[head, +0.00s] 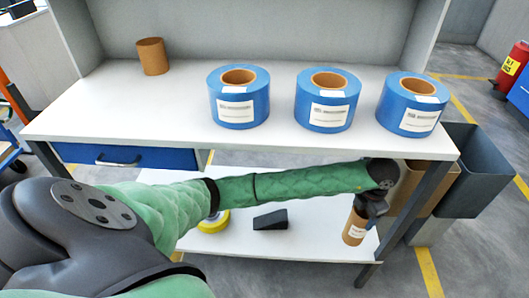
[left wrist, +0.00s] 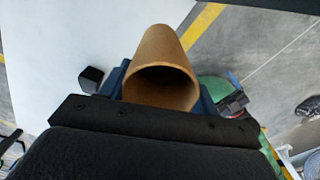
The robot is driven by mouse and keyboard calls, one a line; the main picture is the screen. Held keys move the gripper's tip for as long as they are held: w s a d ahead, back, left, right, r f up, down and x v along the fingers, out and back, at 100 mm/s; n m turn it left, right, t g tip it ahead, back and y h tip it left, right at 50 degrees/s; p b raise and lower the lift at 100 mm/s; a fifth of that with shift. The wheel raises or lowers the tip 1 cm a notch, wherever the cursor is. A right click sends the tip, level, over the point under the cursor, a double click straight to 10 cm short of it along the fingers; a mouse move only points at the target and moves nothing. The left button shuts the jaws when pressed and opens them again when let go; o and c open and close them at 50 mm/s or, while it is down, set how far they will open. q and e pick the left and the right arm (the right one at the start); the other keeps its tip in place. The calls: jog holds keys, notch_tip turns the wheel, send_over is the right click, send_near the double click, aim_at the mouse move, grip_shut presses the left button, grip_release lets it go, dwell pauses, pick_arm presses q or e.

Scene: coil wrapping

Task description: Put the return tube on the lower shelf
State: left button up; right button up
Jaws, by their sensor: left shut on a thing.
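The return tube (head: 354,228) is a brown cardboard tube with a white label, upright in the head view near the right end of the lower shelf (head: 310,243). My left gripper (head: 368,207) is shut on its upper part. The left wrist view shows the tube (left wrist: 162,80) between the fingers, its hollow open end facing the camera, with the white shelf (left wrist: 85,40) beside and behind it. I cannot tell whether the tube's bottom touches the shelf. My right gripper is not in view.
Three blue-wrapped coils (head: 239,110) stand on the table top (head: 180,100), with another brown tube (head: 152,57) at the back left. A black wedge (head: 270,219) and a yellow roll (head: 214,222) lie on the lower shelf. Grey bins (head: 470,175) stand at the right.

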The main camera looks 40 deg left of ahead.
pick_arm(q)
jog(key=shift+w+a, duration=0.1)
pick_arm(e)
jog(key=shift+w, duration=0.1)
pick_arm(q)
jog(key=w+a+f+b, duration=0.1)
jog(key=w+a+f, duration=0.2)
jog(key=a+f, duration=0.8)
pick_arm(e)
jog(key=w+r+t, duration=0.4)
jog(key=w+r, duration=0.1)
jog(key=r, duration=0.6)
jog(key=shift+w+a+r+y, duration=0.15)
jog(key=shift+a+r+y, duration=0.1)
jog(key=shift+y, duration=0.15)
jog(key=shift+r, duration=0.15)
pick_arm(q)
jog(key=o, duration=1.3)
jog(key=shift+c, duration=0.2)
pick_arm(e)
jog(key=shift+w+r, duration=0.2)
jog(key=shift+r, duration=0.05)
